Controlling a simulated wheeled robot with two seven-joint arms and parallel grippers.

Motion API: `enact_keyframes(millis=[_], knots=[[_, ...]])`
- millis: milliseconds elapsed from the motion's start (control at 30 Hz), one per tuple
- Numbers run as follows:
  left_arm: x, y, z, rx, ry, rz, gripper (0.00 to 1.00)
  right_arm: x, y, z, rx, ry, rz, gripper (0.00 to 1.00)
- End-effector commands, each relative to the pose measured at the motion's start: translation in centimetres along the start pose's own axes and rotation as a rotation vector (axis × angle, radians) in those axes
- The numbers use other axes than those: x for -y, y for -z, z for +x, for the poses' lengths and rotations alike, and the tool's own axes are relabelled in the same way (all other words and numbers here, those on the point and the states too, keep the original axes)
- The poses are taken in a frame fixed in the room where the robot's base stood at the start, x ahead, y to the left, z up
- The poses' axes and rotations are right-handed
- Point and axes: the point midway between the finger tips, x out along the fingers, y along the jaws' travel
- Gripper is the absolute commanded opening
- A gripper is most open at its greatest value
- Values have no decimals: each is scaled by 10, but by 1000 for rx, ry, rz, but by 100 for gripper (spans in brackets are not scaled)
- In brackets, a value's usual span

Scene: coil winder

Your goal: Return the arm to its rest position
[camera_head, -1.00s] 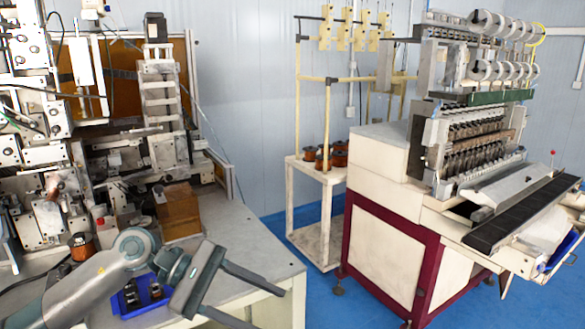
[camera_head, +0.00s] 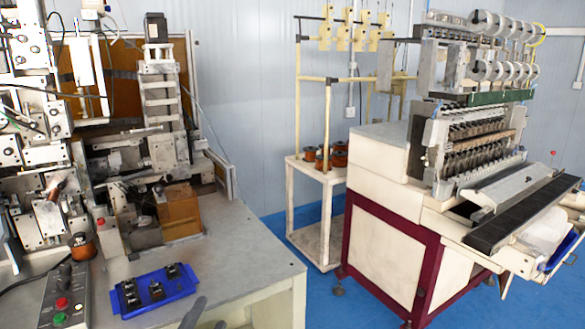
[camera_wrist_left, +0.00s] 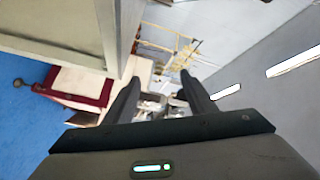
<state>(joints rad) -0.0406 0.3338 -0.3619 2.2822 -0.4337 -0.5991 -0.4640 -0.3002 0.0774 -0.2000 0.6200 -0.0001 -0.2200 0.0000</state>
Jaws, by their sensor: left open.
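My left gripper (camera_head: 206,318) shows only as two dark fingertips at the bottom edge of the head view, in front of the grey table. In the left wrist view the same gripper (camera_wrist_left: 159,82) has its two dark fingers spread apart, with nothing between them. The rest of my left arm is out of the head view. My right gripper is in neither view.
A blue tray (camera_head: 178,291) with several small dark parts lies on the table (camera_head: 232,262), just beyond the fingertips. A button box (camera_head: 64,292) stands to its left. The winding machine (camera_head: 385,230) stands to the right, across blue floor.

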Motion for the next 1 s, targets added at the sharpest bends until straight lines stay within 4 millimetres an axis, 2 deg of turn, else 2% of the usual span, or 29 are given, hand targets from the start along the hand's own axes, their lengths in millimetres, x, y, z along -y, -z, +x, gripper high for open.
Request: enact_keyframes(millis=[33, 100, 200, 300, 433, 500, 700, 1000], knots=[[-22, -20, -16, 87, -65, -92, 51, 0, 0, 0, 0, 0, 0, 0], [-51, -45, -40, 206, -150, -211, 51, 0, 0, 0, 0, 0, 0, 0], [-90, -74, -79, 372, -262, -365, 51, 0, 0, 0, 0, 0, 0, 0], [-128, -95, -126, 538, -367, -505, 51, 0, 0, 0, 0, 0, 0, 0], [-167, -109, -187, 732, -482, -651, 51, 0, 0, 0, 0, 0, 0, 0], [-180, -113, -213, 812, -527, -705, 51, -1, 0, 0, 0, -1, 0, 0], [-206, -114, -273, 987, -621, -811, 51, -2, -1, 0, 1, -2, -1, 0], [-226, -107, -344, 1189, -722, -915, 51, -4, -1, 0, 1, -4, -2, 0]])
